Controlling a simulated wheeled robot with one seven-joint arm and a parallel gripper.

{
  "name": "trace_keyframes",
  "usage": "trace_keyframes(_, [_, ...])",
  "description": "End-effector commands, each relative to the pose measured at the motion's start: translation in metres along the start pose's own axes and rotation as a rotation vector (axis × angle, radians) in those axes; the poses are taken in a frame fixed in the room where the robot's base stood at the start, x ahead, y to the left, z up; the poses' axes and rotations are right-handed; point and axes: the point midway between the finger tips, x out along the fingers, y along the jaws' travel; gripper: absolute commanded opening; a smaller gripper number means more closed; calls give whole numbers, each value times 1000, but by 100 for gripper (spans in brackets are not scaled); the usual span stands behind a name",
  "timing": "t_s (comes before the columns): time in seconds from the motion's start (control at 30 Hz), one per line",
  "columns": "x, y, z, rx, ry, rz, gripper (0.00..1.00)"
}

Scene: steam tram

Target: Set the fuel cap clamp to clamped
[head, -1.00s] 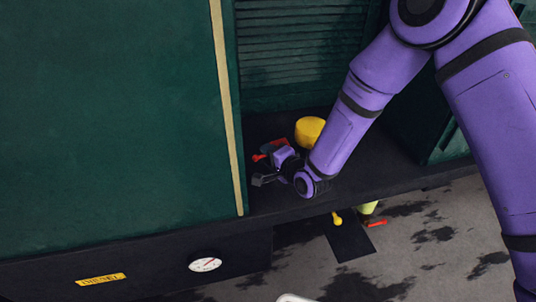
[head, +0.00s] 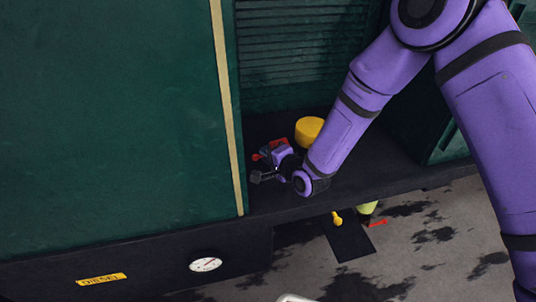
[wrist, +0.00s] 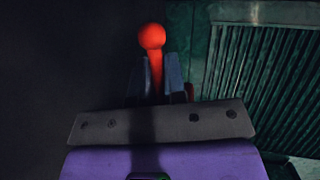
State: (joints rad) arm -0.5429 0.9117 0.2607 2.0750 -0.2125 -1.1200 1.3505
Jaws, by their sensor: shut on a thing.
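The clamp's red lever shows in the wrist view with its round orange-red knob (wrist: 152,37) at the top. My gripper (wrist: 158,72) is shut on the lever's shaft just below the knob, with one grey-blue finger on each side. In the head view the red knob (head: 257,157) and my gripper (head: 267,152) are on the dark ledge, left of a yellow cylinder (head: 309,130). I cannot tell whether this cylinder is the fuel cap. The clamp's base is mostly hidden behind my gripper and wrist.
A green panel with a tan edge strip (head: 227,105) stands close to the left of my gripper. Green louvres (head: 300,55) are behind the ledge (head: 350,185). A white dial (head: 205,265) and a yellow diesel plate (head: 101,279) are below. A yellow knob and red handle (head: 377,223) sit lower right.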

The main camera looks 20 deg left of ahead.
Motion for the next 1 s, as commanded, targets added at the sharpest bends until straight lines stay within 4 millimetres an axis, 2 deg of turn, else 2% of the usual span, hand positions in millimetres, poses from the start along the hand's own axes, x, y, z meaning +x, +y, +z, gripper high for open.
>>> trace_keyframes(1.0, [-16, -45, -13, 632, -136, -288, 0])
